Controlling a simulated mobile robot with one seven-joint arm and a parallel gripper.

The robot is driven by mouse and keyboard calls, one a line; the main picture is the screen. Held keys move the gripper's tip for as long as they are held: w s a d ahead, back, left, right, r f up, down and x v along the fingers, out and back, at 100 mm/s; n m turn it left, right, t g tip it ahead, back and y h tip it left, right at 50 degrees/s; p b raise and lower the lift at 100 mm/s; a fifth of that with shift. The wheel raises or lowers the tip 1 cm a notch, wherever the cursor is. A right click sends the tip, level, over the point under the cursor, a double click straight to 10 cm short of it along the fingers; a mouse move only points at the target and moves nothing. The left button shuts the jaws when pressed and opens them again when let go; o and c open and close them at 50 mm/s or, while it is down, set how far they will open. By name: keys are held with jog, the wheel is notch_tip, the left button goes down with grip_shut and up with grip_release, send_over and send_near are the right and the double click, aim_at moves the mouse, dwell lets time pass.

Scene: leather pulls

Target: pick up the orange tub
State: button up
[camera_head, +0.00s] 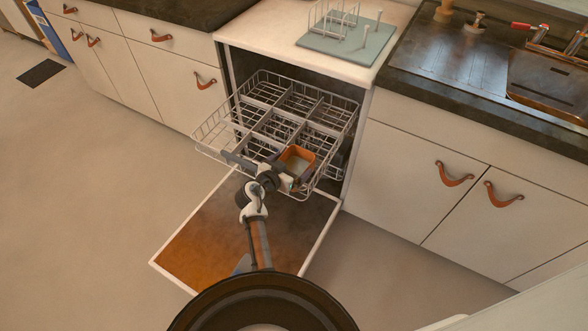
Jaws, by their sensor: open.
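The orange tub (297,157) is a small open-topped box with rounded corners. It sits in the front right part of the pulled-out white wire rack (225,117) of the dishwasher. My gripper (297,181) is open at the near side of the tub, with my arm reaching up from the bottom of the picture. The wrist and gripper cover part of the tub's near side and the rack's front edge. I cannot tell whether the fingers touch the tub.
The dishwasher door (205,245) lies folded down under my arm. Cabinets with leather pulls (455,174) stand on both sides. A drying rack on a pale mat (347,46) is on top of the dishwasher. A sink (550,82) is at right.

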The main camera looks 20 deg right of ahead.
jog(key=c, duration=0.8)
jog(key=shift+c, duration=0.2)
jog(key=shift+r, duration=0.1)
notch_tip(320, 180, up, 20)
jog(key=b, duration=0.2)
dwell(0.5)
